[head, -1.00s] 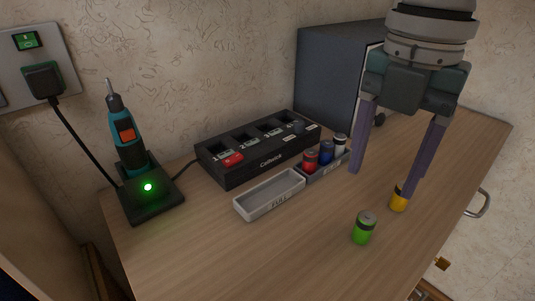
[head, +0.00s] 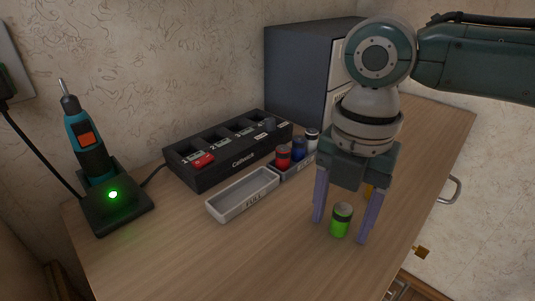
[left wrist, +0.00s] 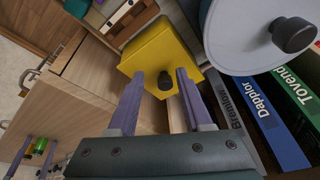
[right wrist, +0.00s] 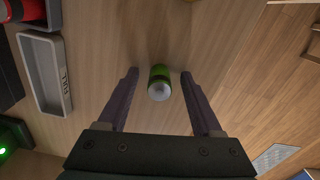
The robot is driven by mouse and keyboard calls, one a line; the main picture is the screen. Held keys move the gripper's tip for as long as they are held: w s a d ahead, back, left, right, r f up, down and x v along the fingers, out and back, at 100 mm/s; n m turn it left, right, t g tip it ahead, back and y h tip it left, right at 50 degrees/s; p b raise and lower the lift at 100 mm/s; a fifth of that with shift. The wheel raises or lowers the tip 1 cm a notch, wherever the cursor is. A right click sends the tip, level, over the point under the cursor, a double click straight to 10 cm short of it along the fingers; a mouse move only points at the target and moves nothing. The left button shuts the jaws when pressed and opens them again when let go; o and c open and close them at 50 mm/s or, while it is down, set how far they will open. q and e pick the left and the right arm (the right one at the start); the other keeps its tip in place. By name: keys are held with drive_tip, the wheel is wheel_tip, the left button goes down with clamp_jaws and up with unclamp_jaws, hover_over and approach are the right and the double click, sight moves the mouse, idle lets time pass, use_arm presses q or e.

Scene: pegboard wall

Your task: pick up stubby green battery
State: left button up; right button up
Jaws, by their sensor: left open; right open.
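The stubby green battery (head: 341,221) stands upright on the wooden desk, green with a dark band near its top. My right gripper (head: 340,232) is open, with its purple fingers on either side of the battery in the head view. In the right wrist view the battery (right wrist: 159,83) lies between the open fingertips (right wrist: 159,75), with a gap on each side.
A grey FULL tray (head: 243,195) and a black charger (head: 225,150) stand left of the battery. Another tray holds a red battery (head: 283,156), a blue one and a white one. The desk's front is clear.

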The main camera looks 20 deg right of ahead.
drive_tip(key=shift+c, duration=0.4)
clamp_jaws()
